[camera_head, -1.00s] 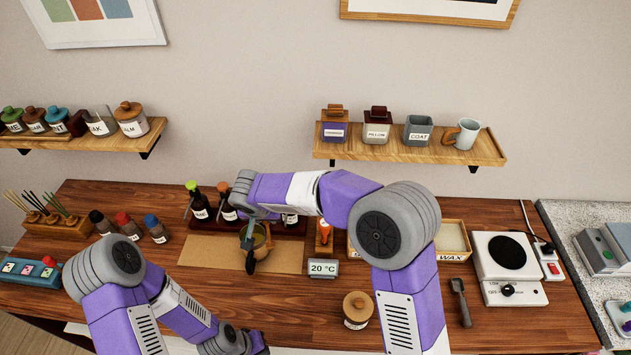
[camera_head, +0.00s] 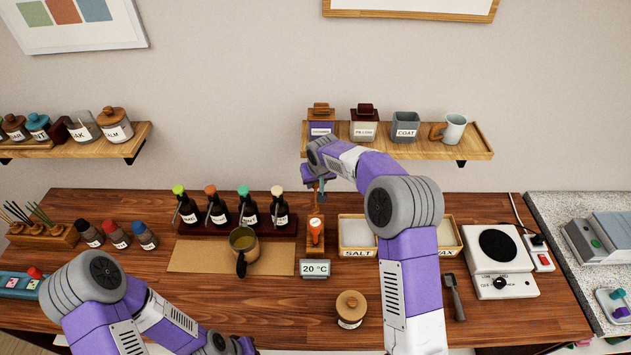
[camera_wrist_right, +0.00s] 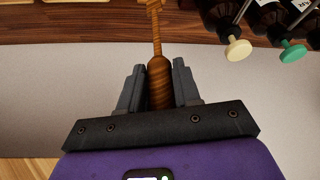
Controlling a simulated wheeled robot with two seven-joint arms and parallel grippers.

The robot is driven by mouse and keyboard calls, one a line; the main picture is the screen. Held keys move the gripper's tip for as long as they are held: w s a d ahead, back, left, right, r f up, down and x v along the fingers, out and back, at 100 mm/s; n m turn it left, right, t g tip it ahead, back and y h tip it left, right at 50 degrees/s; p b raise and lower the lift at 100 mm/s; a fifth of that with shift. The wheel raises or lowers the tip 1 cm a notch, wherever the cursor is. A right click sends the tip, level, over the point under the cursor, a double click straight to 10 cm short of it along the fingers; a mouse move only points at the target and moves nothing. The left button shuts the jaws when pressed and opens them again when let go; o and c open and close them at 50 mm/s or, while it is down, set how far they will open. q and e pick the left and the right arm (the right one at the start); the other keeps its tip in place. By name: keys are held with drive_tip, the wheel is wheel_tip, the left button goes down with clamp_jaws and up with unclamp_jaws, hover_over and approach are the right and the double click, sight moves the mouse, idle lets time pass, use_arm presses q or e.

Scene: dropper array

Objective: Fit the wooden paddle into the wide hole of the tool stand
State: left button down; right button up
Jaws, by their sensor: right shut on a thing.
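My right gripper (camera_head: 319,190) is shut on the wooden paddle. In the right wrist view the paddle (camera_wrist_right: 158,85) stands between the gripper fingers (camera_wrist_right: 158,88), its thick brown handle gripped and its thin shaft running to the top edge. In the head view only a small part of the paddle shows below the gripper. The tool stand (camera_head: 328,244), a small wooden block, is on the table below the gripper, with an orange tool on it. Its wide hole cannot be made out. My left gripper (camera_head: 243,346) is low at the bottom edge, its fingers unclear.
The pot (camera_head: 243,241) with liquid is on a tan mat (camera_head: 195,257), left of the stand. A rack of dark bottles (camera_head: 248,213) stands behind it. Salt (camera_head: 357,237) and wax boxes are right, the temperature display (camera_head: 315,269) in front. The shelf (camera_head: 400,148) is above.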

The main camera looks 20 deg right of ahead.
sight(316, 192)
drive_tip(key=shift+s+f+b, duration=0.1)
drive_tip(key=shift+f+b, duration=0.1)
drive_tip(key=shift+b, duration=0.3)
wheel_tip(316, 192, down, 4)
drive_tip(key=b, duration=0.3)
drive_tip(key=shift+r, duration=0.1)
idle(0.4)
drive_tip(key=shift+b, duration=0.4)
wheel_tip(316, 192, down, 6)
drive_tip(key=b, duration=0.5)
idle(2.4)
